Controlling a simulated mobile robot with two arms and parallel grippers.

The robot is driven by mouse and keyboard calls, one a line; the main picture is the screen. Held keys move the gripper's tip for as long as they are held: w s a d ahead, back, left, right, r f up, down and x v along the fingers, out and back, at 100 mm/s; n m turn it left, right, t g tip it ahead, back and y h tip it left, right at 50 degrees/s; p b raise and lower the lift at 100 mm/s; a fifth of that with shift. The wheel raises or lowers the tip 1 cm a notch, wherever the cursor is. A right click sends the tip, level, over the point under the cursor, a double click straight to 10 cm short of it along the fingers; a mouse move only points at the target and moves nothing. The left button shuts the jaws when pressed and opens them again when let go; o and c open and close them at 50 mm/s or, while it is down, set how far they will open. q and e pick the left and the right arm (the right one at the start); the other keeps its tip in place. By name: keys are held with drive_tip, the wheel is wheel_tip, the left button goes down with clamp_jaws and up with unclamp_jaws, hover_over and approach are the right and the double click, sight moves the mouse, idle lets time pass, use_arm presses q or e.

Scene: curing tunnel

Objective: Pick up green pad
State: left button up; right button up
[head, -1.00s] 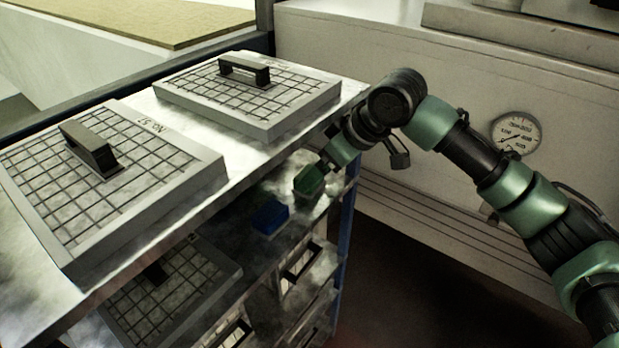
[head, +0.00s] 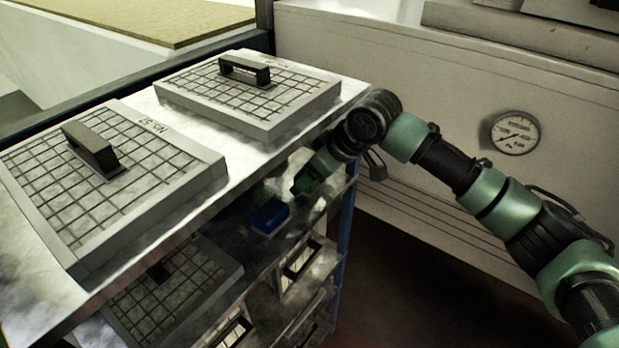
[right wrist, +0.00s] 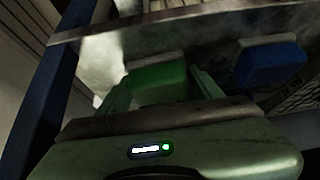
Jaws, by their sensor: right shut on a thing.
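The green pad (right wrist: 158,82) is between the two fingers of my right gripper (right wrist: 160,95) in the right wrist view. The fingers are shut on it at its sides. In the head view the right gripper (head: 303,186) reaches under the top shelf, and the green pad is mostly hidden by the gripper. It is over the lower shelf (head: 304,215); I cannot tell whether the pad still touches that shelf. My left gripper is not in view.
A blue pad (head: 270,216) lies left of the gripper on the lower shelf; it also shows in the right wrist view (right wrist: 272,63). The top shelf holds two gridded plates with handles (head: 250,95). A blue post (head: 345,225) stands close on the right.

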drive_tip(key=shift+r+b, duration=0.2)
drive_tip(key=shift+b, duration=0.2)
drive_tip(key=s+d+b, duration=0.3)
drive_tip(key=s+d, duration=0.7)
drive_tip(key=d, duration=0.4)
drive_tip(key=shift+s+d, duration=0.3)
drive_tip(key=shift+r, duration=0.1)
